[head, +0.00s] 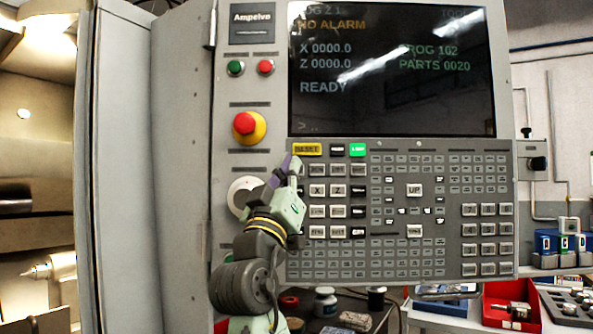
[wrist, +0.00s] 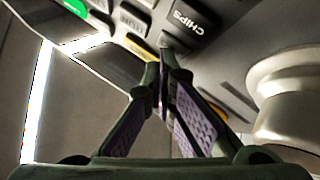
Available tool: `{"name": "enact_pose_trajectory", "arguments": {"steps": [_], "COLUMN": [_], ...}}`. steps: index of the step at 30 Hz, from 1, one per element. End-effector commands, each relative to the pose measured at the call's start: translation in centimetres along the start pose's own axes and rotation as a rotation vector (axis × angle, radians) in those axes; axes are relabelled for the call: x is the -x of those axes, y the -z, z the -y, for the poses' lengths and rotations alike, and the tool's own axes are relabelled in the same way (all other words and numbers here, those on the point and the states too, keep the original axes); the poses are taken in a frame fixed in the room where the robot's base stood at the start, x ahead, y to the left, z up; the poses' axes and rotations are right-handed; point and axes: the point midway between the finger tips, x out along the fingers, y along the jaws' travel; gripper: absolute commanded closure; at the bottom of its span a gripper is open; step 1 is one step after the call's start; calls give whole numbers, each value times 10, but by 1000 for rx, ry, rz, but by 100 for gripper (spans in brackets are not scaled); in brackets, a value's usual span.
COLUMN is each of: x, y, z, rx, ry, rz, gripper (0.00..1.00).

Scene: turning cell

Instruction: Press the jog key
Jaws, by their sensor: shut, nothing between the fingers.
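The control panel (head: 375,274) faces me with rows of grey keys below its screen (head: 391,85). I cannot pick out the jog key by its label in either view. My gripper (head: 292,162) is shut and empty, its tips just below the yellow RESET key (head: 307,149) at the upper left of the keypad. In the wrist view the closed fingertips (wrist: 167,58) overlap the area beside a dark key marked CHIPS (wrist: 190,20). I cannot tell whether they touch a key. My gripper and arm hide part of the keypad's left edge.
A red emergency stop (head: 244,123) and a white dial (head: 240,196) lie left of the keys. A green button (head: 235,68) and a red button (head: 265,67) are above. The screen shows NO ALARM and READY. A red bin (head: 497,310) stands below right.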

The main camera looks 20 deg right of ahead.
Motion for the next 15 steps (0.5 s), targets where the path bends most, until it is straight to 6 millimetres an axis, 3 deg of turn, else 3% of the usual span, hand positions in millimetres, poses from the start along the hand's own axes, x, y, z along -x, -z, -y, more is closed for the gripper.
{"name": "enact_pose_trajectory", "arguments": {"steps": [15], "x": [11], "y": [7], "z": [-8], "rx": [1], "ry": [0], "rz": [2], "gripper": [100]}}
